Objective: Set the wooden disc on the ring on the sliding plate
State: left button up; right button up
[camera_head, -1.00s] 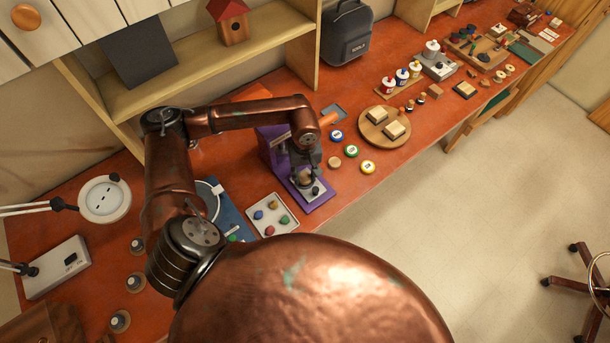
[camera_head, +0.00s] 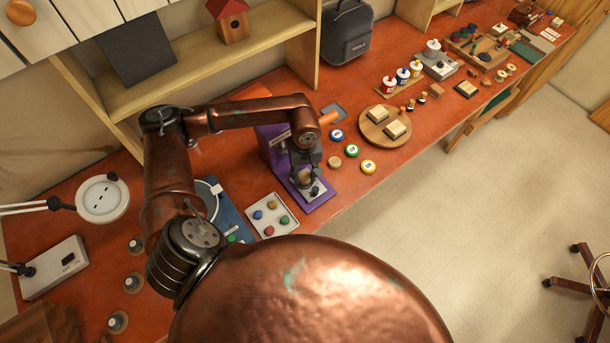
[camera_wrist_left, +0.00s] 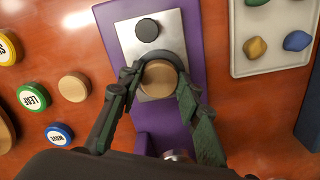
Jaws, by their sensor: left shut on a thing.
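The wooden disc (camera_wrist_left: 158,78) is between the fingertips of my left gripper (camera_wrist_left: 157,84), which is shut on it. The silver sliding plate (camera_wrist_left: 169,30) lies on the purple stand (camera_wrist_left: 192,28) and carries a dark round knob (camera_wrist_left: 147,30). A dark ring (camera_wrist_left: 177,61) shows around the disc's far edge, directly under it in the wrist view. I cannot tell whether the disc touches the ring. In the head view, my left gripper (camera_head: 303,176) points down at the plate in front of the purple stand (camera_head: 272,150). My right gripper is not in view.
A tray with coloured pieces (camera_head: 272,216) stands close beside the stand. On its other side are several coloured round tins (camera_head: 351,150) and a loose wooden disc (camera_wrist_left: 73,87). A round wooden board (camera_head: 372,133) lies farther along the bench.

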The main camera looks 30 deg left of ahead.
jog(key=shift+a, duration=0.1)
pick_arm(q)
jog(key=o, duration=0.9)
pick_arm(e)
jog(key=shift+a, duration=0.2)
pick_arm(q)
jog(key=shift+o, duration=0.2)
jog(key=o, duration=0.4)
jog(key=shift+r, duration=0.15)
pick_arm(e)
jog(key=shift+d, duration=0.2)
